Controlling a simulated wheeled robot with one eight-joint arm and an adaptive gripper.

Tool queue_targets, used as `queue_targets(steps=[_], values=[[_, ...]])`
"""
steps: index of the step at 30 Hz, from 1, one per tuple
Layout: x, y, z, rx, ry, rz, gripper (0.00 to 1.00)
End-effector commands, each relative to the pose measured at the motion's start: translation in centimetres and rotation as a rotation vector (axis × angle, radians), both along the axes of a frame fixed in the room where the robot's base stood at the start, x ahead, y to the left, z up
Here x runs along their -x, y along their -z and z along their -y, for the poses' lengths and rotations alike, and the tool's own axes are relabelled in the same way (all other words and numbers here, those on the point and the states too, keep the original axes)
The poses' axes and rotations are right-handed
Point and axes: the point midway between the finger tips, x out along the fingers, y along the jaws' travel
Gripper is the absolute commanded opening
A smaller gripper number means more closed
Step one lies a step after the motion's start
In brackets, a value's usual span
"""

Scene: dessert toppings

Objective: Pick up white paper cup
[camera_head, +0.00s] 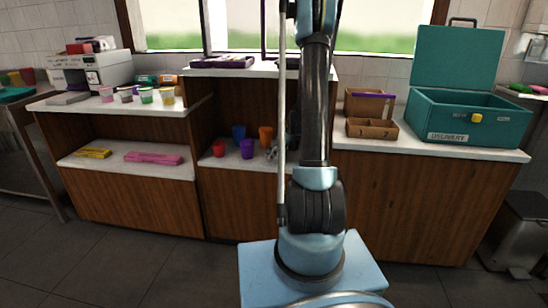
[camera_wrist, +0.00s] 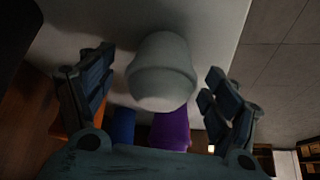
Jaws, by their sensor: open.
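The white paper cup (camera_wrist: 162,72) shows large in the middle of the wrist view. It lies between the two spread fingers of my gripper (camera_wrist: 160,66), with a visible gap on each side. My gripper is open and holds nothing. In the head view, part of my gripper (camera_head: 275,149) shows at the middle shelf, beside the orange cup. My own arm covers the rest of it, and I cannot make out the white cup there.
Purple (camera_head: 247,149), blue (camera_head: 239,133), red (camera_head: 218,148) and orange (camera_head: 265,136) cups stand on the middle shelf (camera_head: 222,163), close to my gripper. The upper counter board (camera_head: 240,72) overhangs this shelf. A brown divided box (camera_head: 371,129) and a teal case (camera_head: 470,118) stand on the right counter.

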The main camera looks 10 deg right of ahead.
Motion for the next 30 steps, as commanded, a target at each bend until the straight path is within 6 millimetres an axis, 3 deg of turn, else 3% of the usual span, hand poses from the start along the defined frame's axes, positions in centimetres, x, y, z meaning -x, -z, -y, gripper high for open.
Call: queue_targets(steps=[12, 19, 30], values=[[-0.28, 0.86, -0.39, 0.000, 0.000, 0.000, 0.81], [-0.28, 0.85, -0.39, 0.000, 0.000, 0.000, 0.30], [-0.30, 0.62, -0.41, 0.000, 0.000, 0.000, 0.29]])
